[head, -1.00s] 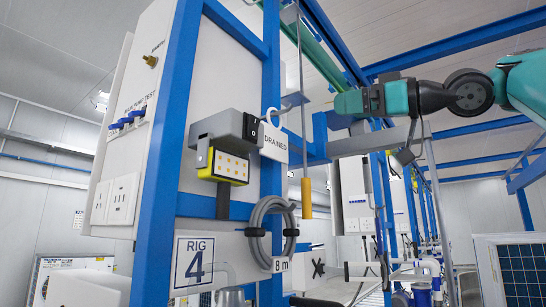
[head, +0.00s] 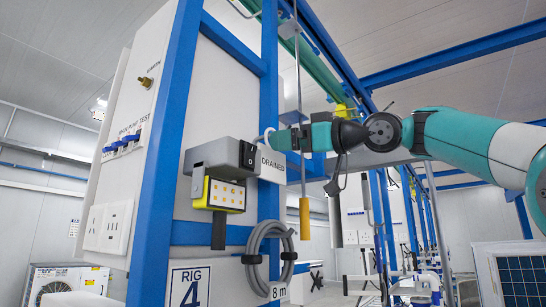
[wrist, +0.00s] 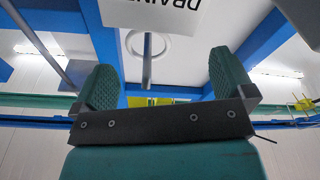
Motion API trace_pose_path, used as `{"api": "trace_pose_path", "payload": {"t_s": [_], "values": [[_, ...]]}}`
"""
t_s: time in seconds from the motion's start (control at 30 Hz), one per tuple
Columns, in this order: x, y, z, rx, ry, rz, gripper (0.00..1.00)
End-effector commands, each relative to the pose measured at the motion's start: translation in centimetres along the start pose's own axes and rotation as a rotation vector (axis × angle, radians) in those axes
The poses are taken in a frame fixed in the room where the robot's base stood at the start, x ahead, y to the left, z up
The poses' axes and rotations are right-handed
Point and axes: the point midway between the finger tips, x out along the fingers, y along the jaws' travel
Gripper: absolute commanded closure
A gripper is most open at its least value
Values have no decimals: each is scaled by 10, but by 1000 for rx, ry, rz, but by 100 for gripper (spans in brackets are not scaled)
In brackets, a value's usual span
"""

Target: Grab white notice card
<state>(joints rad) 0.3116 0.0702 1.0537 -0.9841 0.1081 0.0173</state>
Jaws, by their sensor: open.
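The white notice card (head: 272,165), lettered "DRAINED", hangs at the blue frame post beside the grey switch box. A pale hook shows at its top edge. In the wrist view the card (wrist: 165,14) appears at the top with its letters upside down, and a pale ring and a grey rod lie between the fingers as seen there. My gripper (head: 277,139) is at the card's upper edge in the head view. In the wrist view my gripper (wrist: 162,62) has its two green fingers wide apart with nothing clamped. Whether the fingers touch the card or hook cannot be told.
A grey switch box (head: 220,155) with a yellow-edged lamp (head: 225,195) sits left of the card. A coiled grey hose (head: 268,250) hangs below. A rod with a yellow handle (head: 304,218) hangs just right of the card, under my arm. Blue posts stand close by.

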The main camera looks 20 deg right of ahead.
Motion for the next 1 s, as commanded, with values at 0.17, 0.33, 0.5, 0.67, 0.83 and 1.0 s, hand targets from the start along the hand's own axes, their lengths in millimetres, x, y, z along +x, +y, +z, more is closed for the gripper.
{"api": "trace_pose_path", "payload": {"t_s": [0.17, 0.33, 0.5, 0.67, 0.83, 1.0], "values": [[29, -2, -6, 5, 0, -7, 0], [46, -2, -2, 3, 1, -3, 0], [47, -2, 0, 1, 0, -1, 0], [46, -2, 0, 1, 0, -1, 21], [46, -2, 0, 1, 0, -1, 31], [46, -2, 0, 1, 0, -2, 31]]}}
